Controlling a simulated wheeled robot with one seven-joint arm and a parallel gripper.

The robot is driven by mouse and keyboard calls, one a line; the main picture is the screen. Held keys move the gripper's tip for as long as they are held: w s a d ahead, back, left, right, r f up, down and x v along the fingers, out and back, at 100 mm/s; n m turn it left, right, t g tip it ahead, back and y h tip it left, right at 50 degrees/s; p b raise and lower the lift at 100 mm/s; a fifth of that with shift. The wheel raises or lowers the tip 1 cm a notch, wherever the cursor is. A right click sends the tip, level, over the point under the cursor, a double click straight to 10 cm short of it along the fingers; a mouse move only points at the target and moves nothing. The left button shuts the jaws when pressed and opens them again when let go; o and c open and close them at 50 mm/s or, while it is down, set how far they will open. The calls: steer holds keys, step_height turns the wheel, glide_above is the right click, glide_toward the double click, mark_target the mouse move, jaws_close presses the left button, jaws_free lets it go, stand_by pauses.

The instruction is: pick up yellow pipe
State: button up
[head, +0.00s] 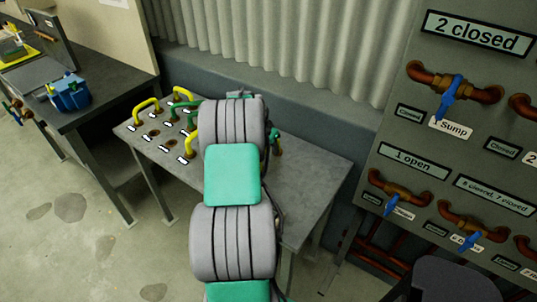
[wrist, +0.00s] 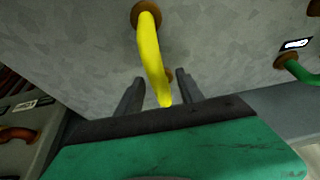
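A yellow pipe (wrist: 152,55) rises in an arch from a round brown socket in the grey table top, in the wrist view. My gripper (wrist: 159,90) is open, with one finger on each side of the pipe's near part. Gaps show between the pipe and both fingers. In the head view, one curved yellow pipe (head: 146,105) stands at the table's left, and another (head: 188,143) stands beside my arm. My gripper is hidden behind my arm there. I cannot tell for certain which of these pipes is between my fingers.
The grey table (head: 312,170) also holds green pipes (head: 182,92), empty sockets and white labels. A green pipe (wrist: 300,70) is at the right in the wrist view. A valve panel (head: 410,150) stands at the right. A dark bench (head: 105,95) with a blue object (head: 70,94) is at the left.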

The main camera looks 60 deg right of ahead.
jaws_close()
stand_by(0.4)
steer(key=shift+r, duration=0.1)
